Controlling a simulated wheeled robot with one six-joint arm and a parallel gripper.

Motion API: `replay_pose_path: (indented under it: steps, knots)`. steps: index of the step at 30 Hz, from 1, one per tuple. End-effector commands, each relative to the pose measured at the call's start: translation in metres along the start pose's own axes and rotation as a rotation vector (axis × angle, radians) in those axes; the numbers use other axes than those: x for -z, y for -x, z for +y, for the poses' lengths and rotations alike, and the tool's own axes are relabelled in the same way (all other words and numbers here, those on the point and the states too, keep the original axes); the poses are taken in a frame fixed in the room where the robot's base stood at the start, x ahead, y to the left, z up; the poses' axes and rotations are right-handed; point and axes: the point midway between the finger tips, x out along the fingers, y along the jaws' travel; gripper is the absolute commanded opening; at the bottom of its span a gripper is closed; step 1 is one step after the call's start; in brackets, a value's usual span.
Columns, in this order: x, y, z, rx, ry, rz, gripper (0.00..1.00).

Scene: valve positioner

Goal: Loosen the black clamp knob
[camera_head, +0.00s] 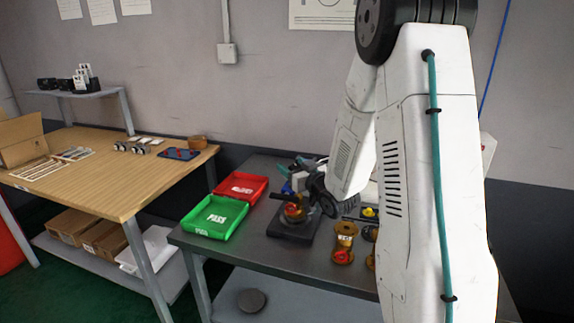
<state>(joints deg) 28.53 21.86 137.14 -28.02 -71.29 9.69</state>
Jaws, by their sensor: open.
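My arm reaches down from the upper right to the dark table. My gripper (296,193) is at the fixture and is small and partly hidden by my own wrist. It is open, close over a brass-coloured valve part with red on it (293,211). This part stands on a black fixture plate (285,229). I cannot make out the black clamp knob separately among the dark shapes around the gripper. I cannot tell whether the fingers touch anything.
A green PASS tray (214,217) and a red tray (241,188) lie left of the fixture. A brass valve body (344,243) stands to its right, with more parts partly behind my arm. A wooden workbench (110,180) with small items stands at left.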

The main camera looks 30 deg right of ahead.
Motion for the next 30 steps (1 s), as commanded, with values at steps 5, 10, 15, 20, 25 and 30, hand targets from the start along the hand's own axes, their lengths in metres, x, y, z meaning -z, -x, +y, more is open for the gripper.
replay_pose_path:
  steps: [5, 10, 15, 20, 25, 30]
  knots:
    - [0.0001, -0.0014, -0.0015, 0.002, 0.0, 0.0, 0.6]
    - [0.0001, -0.0017, -0.003, 0.004, 0.0, 0.0, 0.35]
    - [0.0001, -0.0015, -0.0027, 0.004, 0.0, 0.0, 0.16]
    - [0.0, -0.0013, -0.0023, 0.015, 0.001, 0.0, 0.16]
    - [-0.0001, -0.0007, -0.0014, 0.064, 0.001, 0.0, 0.16]
    - [-0.0004, -0.0005, -0.0024, 0.169, 0.001, -0.001, 0.16]
